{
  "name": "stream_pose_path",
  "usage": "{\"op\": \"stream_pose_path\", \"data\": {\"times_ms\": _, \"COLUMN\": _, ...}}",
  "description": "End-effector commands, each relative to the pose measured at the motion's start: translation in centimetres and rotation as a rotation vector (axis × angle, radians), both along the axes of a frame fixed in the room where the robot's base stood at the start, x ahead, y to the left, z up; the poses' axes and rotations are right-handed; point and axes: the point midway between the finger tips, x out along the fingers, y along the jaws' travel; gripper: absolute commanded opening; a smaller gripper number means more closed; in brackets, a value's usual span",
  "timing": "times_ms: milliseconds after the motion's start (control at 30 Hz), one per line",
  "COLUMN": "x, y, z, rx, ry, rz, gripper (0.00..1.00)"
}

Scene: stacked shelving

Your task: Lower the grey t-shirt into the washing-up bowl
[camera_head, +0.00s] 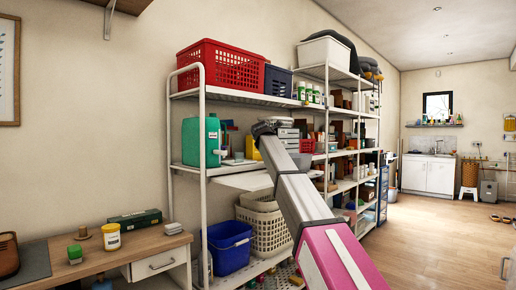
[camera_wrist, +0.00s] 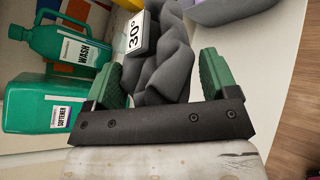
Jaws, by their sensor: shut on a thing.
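The grey t-shirt (camera_wrist: 165,80) is a dark, folded bundle between the green fingers of my gripper (camera_wrist: 160,62) in the wrist view. My gripper is shut on it. A white tag marked 30° (camera_wrist: 136,33) lies against its left side. A grey-purple object (camera_wrist: 235,10) is cut off at the top right of the wrist view, beyond the right finger; I cannot tell whether it is the washing-up bowl. I cannot pick out the bowl there with certainty.
A green wash jug (camera_wrist: 72,45) and a softener bottle (camera_wrist: 40,103) stand left of my gripper. A red basket (camera_head: 220,66) is above; a blue bucket (camera_head: 229,247) and a cream basket (camera_head: 268,230) are below.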

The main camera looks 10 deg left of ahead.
Motion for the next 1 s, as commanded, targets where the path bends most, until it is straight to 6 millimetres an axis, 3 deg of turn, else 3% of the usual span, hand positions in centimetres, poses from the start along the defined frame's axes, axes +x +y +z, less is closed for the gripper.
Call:
{"op": "stream_pose_path", "data": {"times_ms": 367, "x": 5.5, "y": -3.7, "z": 1.3, "rx": 0.0, "ry": 0.0, "rz": -0.001, "gripper": 0.55}}
{"op": "stream_pose_path", "data": {"times_ms": 1000, "x": 14.3, "y": -10.0, "z": 0.0, "rx": -0.001, "ry": 0.0, "rz": -0.002, "gripper": 0.55}}
